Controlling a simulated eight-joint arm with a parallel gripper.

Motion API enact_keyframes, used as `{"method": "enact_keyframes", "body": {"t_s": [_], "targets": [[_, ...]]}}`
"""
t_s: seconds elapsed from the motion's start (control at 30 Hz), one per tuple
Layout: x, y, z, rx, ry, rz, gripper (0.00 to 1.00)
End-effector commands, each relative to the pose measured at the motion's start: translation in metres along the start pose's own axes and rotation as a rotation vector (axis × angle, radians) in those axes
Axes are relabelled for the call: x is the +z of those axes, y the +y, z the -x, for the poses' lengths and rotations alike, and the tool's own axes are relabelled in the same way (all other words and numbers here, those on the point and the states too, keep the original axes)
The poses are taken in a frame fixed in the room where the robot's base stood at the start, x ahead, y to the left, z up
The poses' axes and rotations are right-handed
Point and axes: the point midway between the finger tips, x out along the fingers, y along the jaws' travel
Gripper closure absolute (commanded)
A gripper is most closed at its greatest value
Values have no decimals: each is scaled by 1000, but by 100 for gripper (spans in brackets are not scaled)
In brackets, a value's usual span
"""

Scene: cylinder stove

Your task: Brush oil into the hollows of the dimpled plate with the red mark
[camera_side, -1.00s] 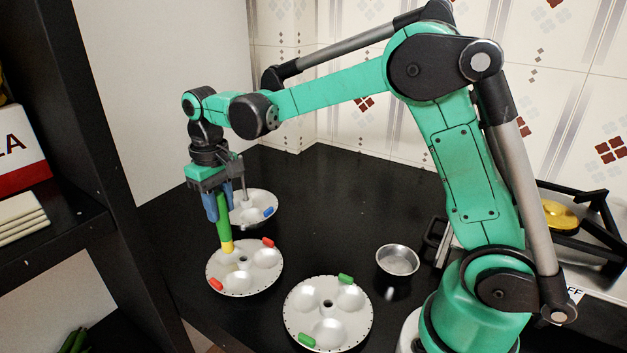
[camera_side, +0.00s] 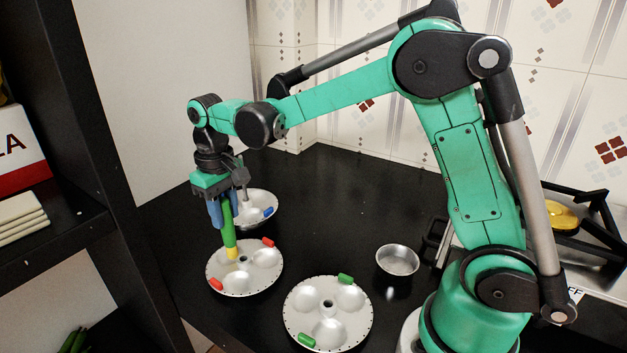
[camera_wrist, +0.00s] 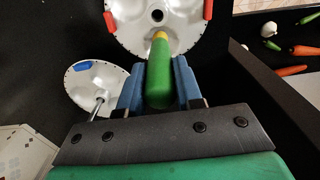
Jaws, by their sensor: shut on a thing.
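The dimpled plate with red marks (camera_side: 262,280) lies on the black counter, with a red piece at its upper right and another at its left. It also shows at the top of the wrist view (camera_wrist: 123,28). My gripper (camera_side: 222,217) is shut on a green brush (camera_side: 228,226) with a yellow tip (camera_side: 232,253). The brush points down and its tip is at a hollow in the upper part of the red-marked plate. Whether the tip touches the surface I cannot tell. In the wrist view the blue fingers (camera_wrist: 158,88) flank the green handle (camera_wrist: 159,78).
The blue-marked plate (camera_side: 263,199) lies behind, partly hidden by my gripper. The green-marked plate (camera_side: 361,326) lies at front right. A small metal bowl (camera_side: 398,260) stands right of it. A stove (camera_side: 590,247) is at far right, a dark shelf (camera_side: 110,150) at left.

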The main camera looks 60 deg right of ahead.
Motion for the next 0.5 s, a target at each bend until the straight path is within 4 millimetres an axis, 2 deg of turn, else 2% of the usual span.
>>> {"method": "enact_keyframes", "body": {"t_s": [0.5], "targets": [[-10, 10, 0, 0, 0, 0, 100]]}}
